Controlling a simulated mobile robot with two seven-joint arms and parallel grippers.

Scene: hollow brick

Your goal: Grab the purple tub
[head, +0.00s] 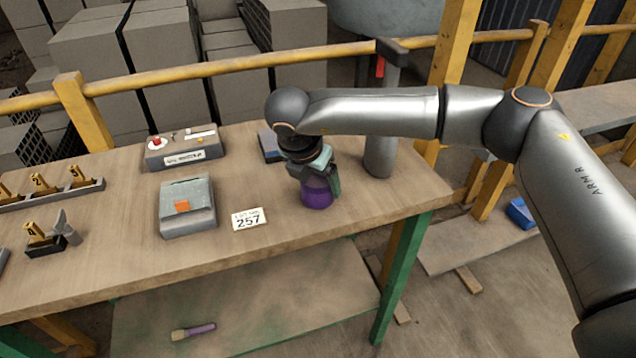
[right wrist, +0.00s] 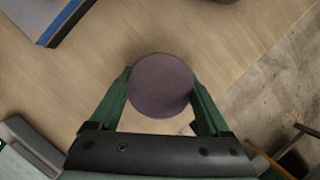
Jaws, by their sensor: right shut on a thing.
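The purple tub (head: 316,194) stands on the wooden table near its right end, upright as far as I can see. My right gripper (head: 318,186) comes down over it from above, with its fingers at the tub's sides. In the right wrist view the tub's round top (right wrist: 161,85) lies between the two green fingers, and my right gripper (right wrist: 160,100) is shut on it. The gripper hides the upper part of the tub in the head view. My left gripper is not in view.
A white card reading 257 (head: 249,218) lies left of the tub. A grey box (head: 187,215) stands farther left. A grey post (head: 380,150) stands close behind the tub, to the right. The table's front edge is near.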

